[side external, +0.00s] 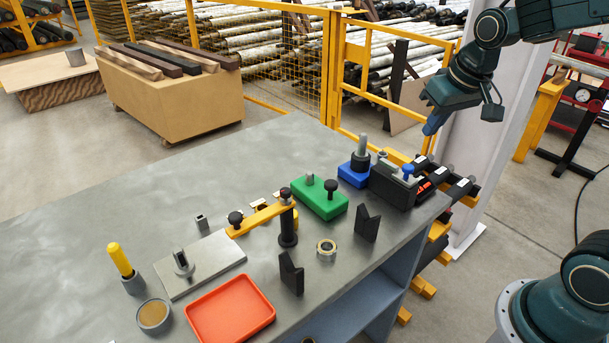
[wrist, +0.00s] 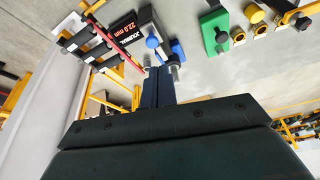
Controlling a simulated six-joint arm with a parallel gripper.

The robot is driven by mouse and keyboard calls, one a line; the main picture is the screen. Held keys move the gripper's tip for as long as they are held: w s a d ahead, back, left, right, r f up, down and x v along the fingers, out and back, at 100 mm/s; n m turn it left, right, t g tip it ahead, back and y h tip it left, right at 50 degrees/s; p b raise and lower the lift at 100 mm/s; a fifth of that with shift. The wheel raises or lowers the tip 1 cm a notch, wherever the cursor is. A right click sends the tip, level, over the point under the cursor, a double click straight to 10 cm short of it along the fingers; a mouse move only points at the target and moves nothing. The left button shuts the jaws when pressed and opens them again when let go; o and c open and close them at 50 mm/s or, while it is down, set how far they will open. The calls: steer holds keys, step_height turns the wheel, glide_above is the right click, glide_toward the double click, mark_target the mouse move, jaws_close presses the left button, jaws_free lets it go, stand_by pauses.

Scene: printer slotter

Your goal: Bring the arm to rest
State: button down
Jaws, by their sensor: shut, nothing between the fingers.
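My gripper (side external: 433,122) is raised at the right in the side view, above and behind the bench's right end. Its blue fingers are together and empty; they also show shut in the wrist view (wrist: 158,74). They are apart from everything on the bench. The black unit with a blue knob (side external: 395,184) stands below on the bench's right end. In the wrist view this black unit (wrist: 134,38) has a red display.
The metal bench (side external: 90,250) holds a green block (side external: 320,200), a blue block (side external: 353,175), a yellow bar (side external: 260,217), a grey plate (side external: 200,264), an orange tray (side external: 230,310) and black angled pieces. A yellow fence (side external: 330,70) stands behind. The bench's far left is clear.

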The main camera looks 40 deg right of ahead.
steer(key=s+a+r+n, duration=0.1)
steer(key=s+a, duration=0.2)
steer(key=s, duration=0.4)
steer(key=s+a+r+n+t+y, duration=0.1)
steer(key=s+a+r, duration=0.1)
steer(key=s, duration=0.4)
steer(key=shift+s+a+r+n+t, duration=0.2)
steer(key=shift+s+a+n+t, duration=0.15)
steer(key=shift+a, duration=0.25)
steer(key=c, duration=2.1)
jaws_free()
steer(key=shift+s+a+f, duration=0.15)
steer(key=shift+s+a, duration=0.05)
steer(key=shift+s, duration=0.6)
steer(key=o, duration=0.7)
steer(key=shift+w, duration=0.1)
steer(key=o, duration=0.7)
steer(key=shift+w+d+r, duration=0.25)
steer(key=shift+w+r, duration=0.05)
steer(key=shift+w, duration=0.05)
steer(key=o, duration=0.7)
steer(key=shift+w+d+r, duration=0.5)
steer(key=shift+w, duration=0.15)
steer(key=w+d+r, duration=0.2)
steer(key=d, duration=0.5)
steer(key=w+d+r+g, duration=0.1)
steer(key=w+d+r, duration=0.1)
steer(key=d, duration=0.6)
